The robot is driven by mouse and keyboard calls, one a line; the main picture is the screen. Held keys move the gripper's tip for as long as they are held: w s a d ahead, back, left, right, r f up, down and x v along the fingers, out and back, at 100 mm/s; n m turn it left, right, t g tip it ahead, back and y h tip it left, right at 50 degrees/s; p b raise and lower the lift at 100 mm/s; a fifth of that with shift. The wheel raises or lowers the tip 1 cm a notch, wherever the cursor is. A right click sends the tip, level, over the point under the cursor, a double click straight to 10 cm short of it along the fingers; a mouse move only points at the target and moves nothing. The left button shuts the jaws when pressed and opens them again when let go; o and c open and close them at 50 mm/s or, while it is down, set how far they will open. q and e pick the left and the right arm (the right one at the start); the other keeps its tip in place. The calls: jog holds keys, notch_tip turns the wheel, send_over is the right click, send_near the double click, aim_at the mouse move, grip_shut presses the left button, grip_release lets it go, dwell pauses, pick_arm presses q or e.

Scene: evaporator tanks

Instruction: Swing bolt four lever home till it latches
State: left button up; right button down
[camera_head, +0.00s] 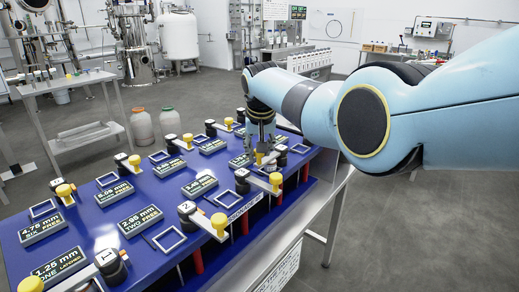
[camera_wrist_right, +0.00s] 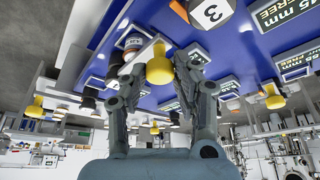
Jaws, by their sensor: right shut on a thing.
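My right gripper (camera_head: 262,142) reaches down from the right arm onto the far right part of the blue panel. It is shut on the yellow knob (camera_wrist_right: 159,68) of a pale lever, which shows between the fingers in the right wrist view. The lever runs to a dark round pivot (camera_head: 281,156) just right of the gripper; I take this as bolt four, though its number is not readable. The display beside it (camera_head: 239,161) is partly hidden by the gripper, and its wording is not clear. My left gripper is not in view.
Bolt three (camera_wrist_right: 210,13) and its yellow knob (camera_head: 276,181) stand close in front of the gripper. Bolt two (camera_head: 187,209) reads free and bolt one (camera_head: 107,260) reads latched. More yellow-knobbed levers line the far left side of the blue panel (camera_head: 160,188).

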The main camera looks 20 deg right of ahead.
jog(key=shift+a, duration=0.1)
jog(key=c, duration=1)
grip_release()
jog(key=shift+w, duration=0.15)
jog(key=shift+c, duration=0.2)
jog(key=v, duration=1.2)
